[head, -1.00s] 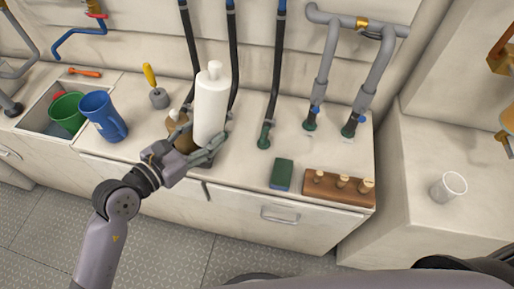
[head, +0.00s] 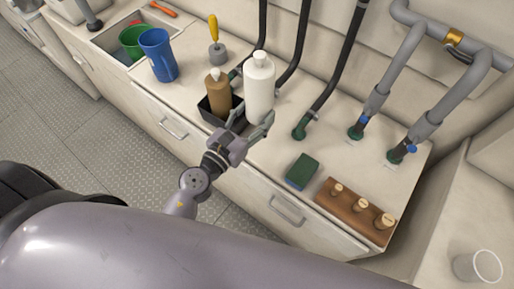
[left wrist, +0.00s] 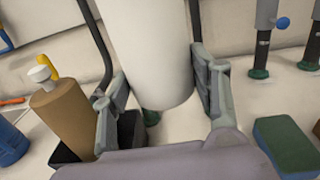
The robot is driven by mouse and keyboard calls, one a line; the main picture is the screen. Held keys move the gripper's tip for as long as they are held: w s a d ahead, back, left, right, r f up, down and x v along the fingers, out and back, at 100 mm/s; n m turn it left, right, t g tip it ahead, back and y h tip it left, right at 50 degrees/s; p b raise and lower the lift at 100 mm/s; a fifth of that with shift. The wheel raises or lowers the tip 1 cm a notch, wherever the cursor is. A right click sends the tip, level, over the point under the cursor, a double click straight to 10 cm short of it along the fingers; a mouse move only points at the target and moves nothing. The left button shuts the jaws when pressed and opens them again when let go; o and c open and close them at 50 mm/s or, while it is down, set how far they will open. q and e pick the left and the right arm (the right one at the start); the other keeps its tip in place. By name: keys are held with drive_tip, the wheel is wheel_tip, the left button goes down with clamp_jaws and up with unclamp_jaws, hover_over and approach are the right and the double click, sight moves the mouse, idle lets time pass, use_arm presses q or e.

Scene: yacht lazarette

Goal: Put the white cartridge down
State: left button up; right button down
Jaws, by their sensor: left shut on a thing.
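The white cartridge (head: 260,82) is a tall white cylinder with a narrow cap. My left gripper (head: 249,124) is shut on its lower part and holds it upright over the counter (head: 262,162), just right of a dark caddy (head: 208,117). In the left wrist view the cartridge (left wrist: 153,45) stands between the two fingers of my gripper (left wrist: 160,88). Its round lower end shows there; I cannot tell how large the gap to the counter is. My right gripper is not in view.
The caddy holds a brown bottle (head: 218,92). A green sponge (head: 302,172) and a wooden block with pegs (head: 352,210) lie to the right. Black hoses (head: 335,75) rise behind. A blue cup (head: 158,54) and yellow-handled tool (head: 215,40) are left. Counter between cartridge and sponge is clear.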

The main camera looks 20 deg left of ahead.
use_arm(q)
drive_tip(key=b, duration=0.7)
hover_over(255, 149)
wheel_tip(255, 149, down, 9)
drive_tip(key=shift+f, duration=0.2)
drive_tip(key=shift+f+b, duration=1.35)
drive_tip(key=shift+f, duration=1.25)
drive_tip(key=shift+f+b, duration=0.2)
drive_tip(key=shift+b, duration=0.1)
drive_tip(key=o, duration=1.2)
drive_tip(key=shift+r, duration=0.1)
